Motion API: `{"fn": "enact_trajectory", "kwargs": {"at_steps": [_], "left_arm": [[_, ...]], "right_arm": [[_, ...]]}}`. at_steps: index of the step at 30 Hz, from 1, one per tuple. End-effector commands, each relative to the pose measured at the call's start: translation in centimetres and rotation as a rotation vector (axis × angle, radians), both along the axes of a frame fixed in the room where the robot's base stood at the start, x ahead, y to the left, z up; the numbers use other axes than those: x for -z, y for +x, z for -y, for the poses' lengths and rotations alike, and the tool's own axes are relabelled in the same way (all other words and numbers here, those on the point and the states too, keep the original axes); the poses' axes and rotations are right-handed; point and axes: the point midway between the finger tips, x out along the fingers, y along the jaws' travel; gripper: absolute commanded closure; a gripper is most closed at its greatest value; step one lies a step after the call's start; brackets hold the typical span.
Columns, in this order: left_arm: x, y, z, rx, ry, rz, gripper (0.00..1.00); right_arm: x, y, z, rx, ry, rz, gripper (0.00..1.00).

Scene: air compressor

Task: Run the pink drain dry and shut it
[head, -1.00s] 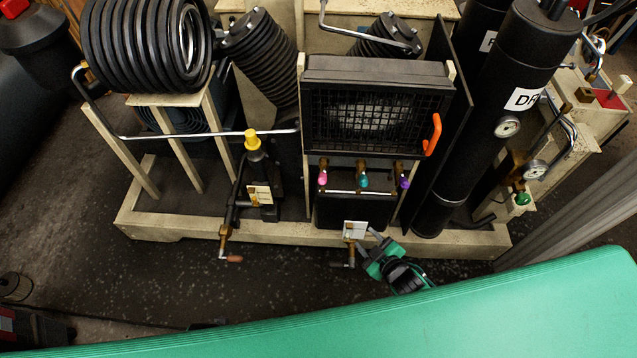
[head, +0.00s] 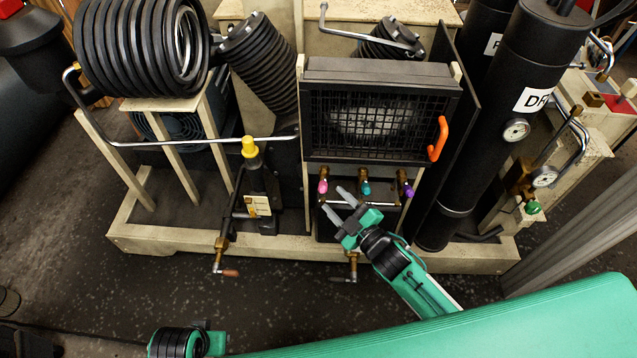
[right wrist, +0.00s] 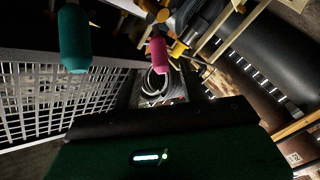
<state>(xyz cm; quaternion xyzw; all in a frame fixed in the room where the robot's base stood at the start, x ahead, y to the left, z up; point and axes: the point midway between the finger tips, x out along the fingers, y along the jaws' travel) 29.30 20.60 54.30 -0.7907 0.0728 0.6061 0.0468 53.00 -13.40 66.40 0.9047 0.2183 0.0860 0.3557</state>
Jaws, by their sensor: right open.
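The pink drain knob (head: 323,186) hangs from a brass fitting at the left of a row of three under the black grille. It also shows in the right wrist view (right wrist: 158,52). My right gripper (head: 337,200) is open and empty, its grey fingers pointing up and left. In the head view its tips lie just right of and below the pink knob; contact cannot be judged. My left arm shows only as a green and black part (head: 190,342) at the bottom edge, with its fingers not visible.
A teal knob (head: 364,188) and a purple knob (head: 405,190) hang right of the pink one. The teal knob (right wrist: 74,38) is close in the wrist view. An orange handle (head: 438,139) projects from the grille. Dark floor lies in front.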

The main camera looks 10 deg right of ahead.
Motion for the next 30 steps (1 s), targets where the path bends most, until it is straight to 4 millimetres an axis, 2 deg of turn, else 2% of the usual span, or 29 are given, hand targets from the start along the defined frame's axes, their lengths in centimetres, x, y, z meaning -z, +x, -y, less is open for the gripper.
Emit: {"fn": "enact_trajectory", "kwargs": {"at_steps": [6, 12, 18, 26, 27, 30], "left_arm": [[-0.2, 0.0, 0.0, 0.000, -0.001, 0.004, 0.57], [-0.4, 0.1, 0.0, 0.000, -0.001, 0.009, 0.57], [-0.5, 0.0, 0.0, 0.000, 0.000, 0.006, 0.57], [-0.6, 0.0, 0.0, 0.000, 0.000, 0.005, 0.57], [-0.6, 0.0, 0.0, 0.000, 0.000, 0.005, 0.57], [-0.6, 0.0, 0.0, 0.000, 0.000, 0.005, 0.57]], "right_arm": [[0.0, 3.6, -1.8, 0.000, 0.001, 0.001, 0.57], [0.0, 5.9, -3.0, 0.000, 0.000, 0.000, 0.57], [0.1, 6.9, -3.6, -0.001, 0.000, -0.001, 0.57], [0.0, 7.1, -3.6, -0.001, 0.000, -0.001, 0.57], [0.0, 7.1, -3.6, 0.000, -0.001, -0.001, 0.59], [0.1, 7.0, -3.6, 0.000, -0.001, -0.001, 0.78]]}}
